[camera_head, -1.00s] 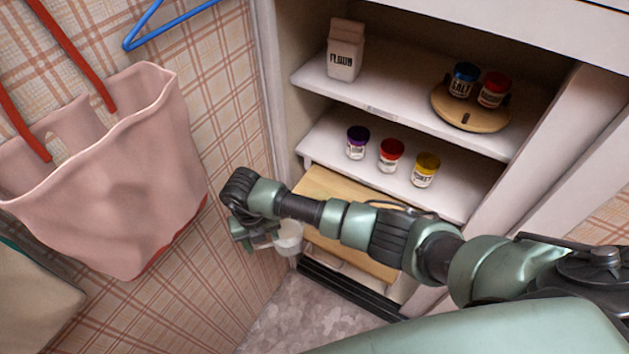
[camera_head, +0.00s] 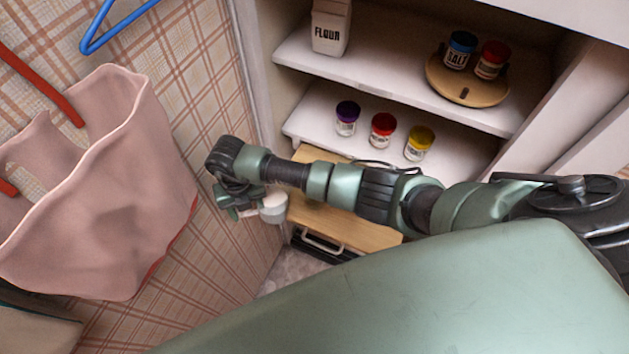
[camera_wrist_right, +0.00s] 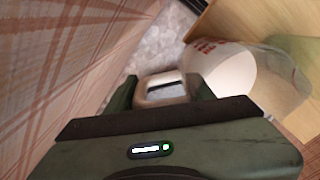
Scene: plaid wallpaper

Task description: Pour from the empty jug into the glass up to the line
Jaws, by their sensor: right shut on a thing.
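My right gripper (camera_head: 240,205) is shut on the handle of a jug (camera_head: 273,208), at the wall beside the shelf unit. In the right wrist view, the gripper (camera_wrist_right: 165,97) has the pale loop handle between its fingers. The jug (camera_wrist_right: 225,70) has clear walls, red print and a white area inside; I cannot tell whether this is liquid. It looks tilted in that view. A pale green shape (camera_wrist_right: 300,52) behind it is unclear. I cannot make out a glass with a line. My left gripper is not in view.
A wooden board (camera_head: 350,222) lies low in the shelf unit, behind my arm. Three small jars (camera_head: 382,128) stand on the middle shelf. A flour box (camera_head: 330,28) and a turntable (camera_head: 466,88) with two jars are above. A pink bag (camera_head: 105,190) hangs at left.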

